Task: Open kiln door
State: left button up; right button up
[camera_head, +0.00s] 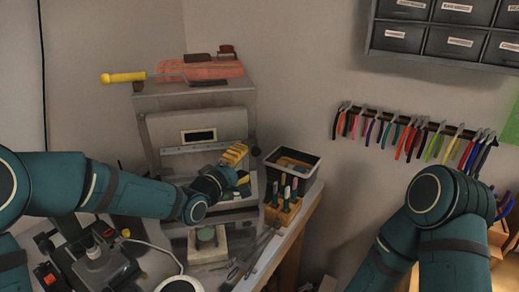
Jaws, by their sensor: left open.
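The kiln (195,101) is a grey box on the bench at the back, left of centre. Its door (165,130) is a pale grey front panel with a small dark window. I cannot tell whether the door is fully shut. My left gripper (241,168) has yellow fingers and is open in front of the lower right part of the kiln. The gripper and arm hide part of the kiln's lower front. I cannot tell whether the fingers touch it. My right arm is at the right, its gripper out of view.
A reddish brick (205,71) and a yellow-handled tool (123,77) lie on the kiln. A black bin (290,166) and a wooden tool holder (282,210) stand right of it. Pliers (417,133) hang on the wall. A machine (97,262) stands front left.

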aim_at(254, 153)
pick_arm(q)
jog(key=x, duration=0.8)
jog(key=shift+w+d, duration=0.15)
jog(key=shift+w, duration=0.1)
jog(key=shift+c, duration=0.4)
grip_shut()
